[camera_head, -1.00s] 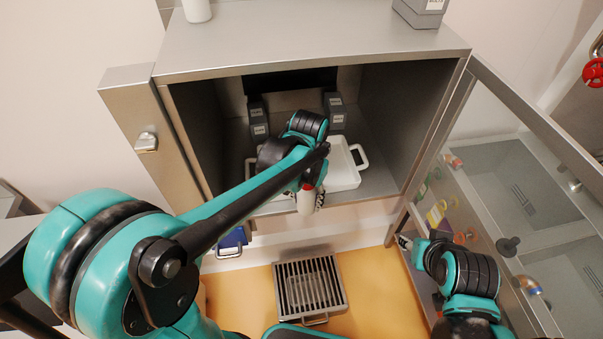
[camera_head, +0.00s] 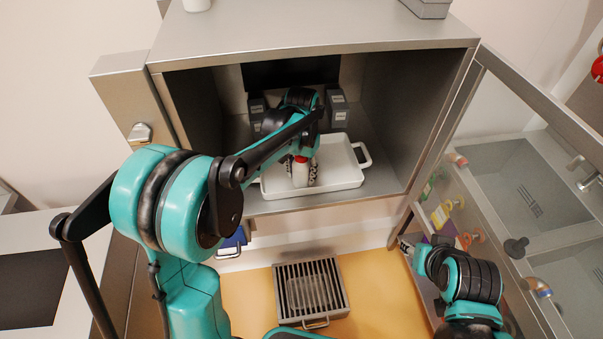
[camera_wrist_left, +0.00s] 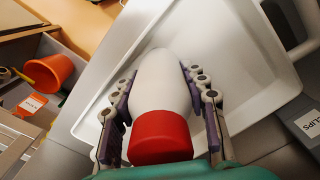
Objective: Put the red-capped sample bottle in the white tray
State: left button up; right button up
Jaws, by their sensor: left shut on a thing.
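The sample bottle is white with a red cap (camera_head: 301,171). In the left wrist view the bottle (camera_wrist_left: 160,85) lies between the two fingers of my left gripper (camera_wrist_left: 160,92), which is shut on it. In the head view my left gripper (camera_head: 303,176) holds it in front of and over the white tray (camera_head: 345,180). The tray sits on the floor of the open metal cabinet. I cannot tell whether the bottle touches the tray. My right gripper (camera_head: 408,246) is at the lower right, near the open glass door; its fingers are too small to read.
Dark grey labelled boxes (camera_head: 338,113) stand behind the tray. The cabinet's side walls and the open glass door (camera_head: 540,190) border the space. A slotted metal grate (camera_head: 312,292) lies on the orange surface below. An orange cup (camera_wrist_left: 50,72) shows in the left wrist view.

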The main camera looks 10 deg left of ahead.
pick_arm(q)
jog(key=shift+f, duration=0.15)
jog(key=o, duration=1.3)
